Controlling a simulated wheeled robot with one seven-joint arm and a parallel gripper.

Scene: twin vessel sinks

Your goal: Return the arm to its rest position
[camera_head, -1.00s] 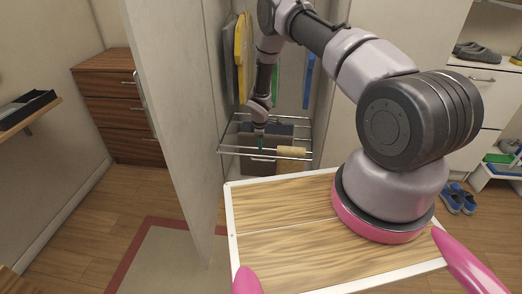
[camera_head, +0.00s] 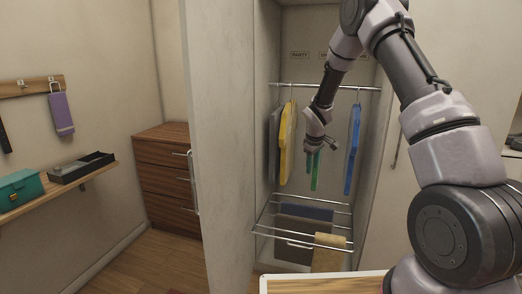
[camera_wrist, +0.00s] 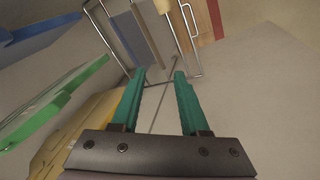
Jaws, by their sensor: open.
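My arm reaches from the right into an open closet. My gripper (camera_head: 309,164) is in front of the hanging items, above the pull-out wire rack (camera_head: 262,232). In the wrist view my gripper (camera_wrist: 159,73) shows two teal fingers spread apart, with nothing between them. A green hanging item (camera_head: 316,172) is close behind the gripper in the head view; I cannot tell whether they touch. It shows at the left in the wrist view (camera_wrist: 60,98).
Yellow (camera_head: 287,145) and blue (camera_head: 352,150) items hang from the closet rail (camera_head: 330,86). Dark blue (camera_head: 306,212) and tan (camera_head: 328,255) cloths hang on the rack. The open closet door (camera_head: 228,150) stands left. A drawer chest (camera_head: 168,180) and wall shelf (camera_head: 90,172) are further left.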

